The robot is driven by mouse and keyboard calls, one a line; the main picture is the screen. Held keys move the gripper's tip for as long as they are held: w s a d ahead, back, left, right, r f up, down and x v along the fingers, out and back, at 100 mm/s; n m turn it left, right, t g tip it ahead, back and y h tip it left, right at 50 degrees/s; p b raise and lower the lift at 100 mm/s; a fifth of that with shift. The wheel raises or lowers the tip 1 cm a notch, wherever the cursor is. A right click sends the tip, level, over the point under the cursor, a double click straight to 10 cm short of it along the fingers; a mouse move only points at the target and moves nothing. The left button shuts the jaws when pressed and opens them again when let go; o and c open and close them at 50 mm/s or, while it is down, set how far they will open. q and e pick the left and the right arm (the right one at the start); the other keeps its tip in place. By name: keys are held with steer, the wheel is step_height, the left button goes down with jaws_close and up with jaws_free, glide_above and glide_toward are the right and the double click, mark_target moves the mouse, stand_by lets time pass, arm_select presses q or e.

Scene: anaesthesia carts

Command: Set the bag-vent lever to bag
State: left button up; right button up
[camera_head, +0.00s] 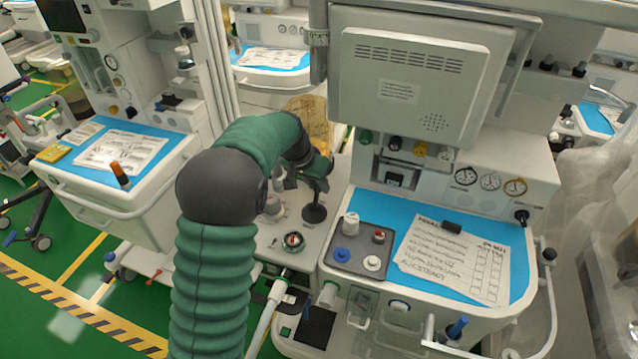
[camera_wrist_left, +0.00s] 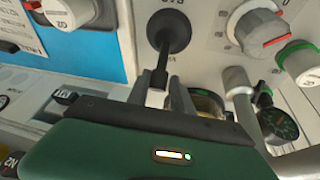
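The bag-vent lever (camera_wrist_left: 161,60) has a round black base and a dark stem on a pale panel in the left wrist view. In the head view its black base (camera_head: 314,213) stands on the cart's side panel. My left gripper (camera_head: 314,184) is at the lever's upper end. In the wrist view its two dark fingers (camera_wrist_left: 160,95) stand apart, with the stem's end between them. A gap shows beside the stem, and I see no clear grip. Small panel lettering near the lever is too small to read surely. My right gripper is not in view.
A grey knob with a red mark (camera_wrist_left: 262,30) and a green-collared knob (camera_wrist_left: 300,62) sit near the lever. A blue worktop (camera_head: 376,208) with a paper checklist (camera_head: 455,258) lies to the right. A monitor (camera_head: 415,80) overhangs it.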

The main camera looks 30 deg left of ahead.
arm_select(q)
steer(key=shift+a+f, duration=0.1)
steer(key=shift+a, duration=0.2)
steer(key=shift+c, duration=2.3)
steer(key=shift+w+d, duration=0.1)
steer(key=shift+d, duration=0.5)
jaws_close()
steer(key=shift+a, duration=0.35)
steer(key=shift+d+r, duration=0.1)
steer(key=shift+r, duration=0.1)
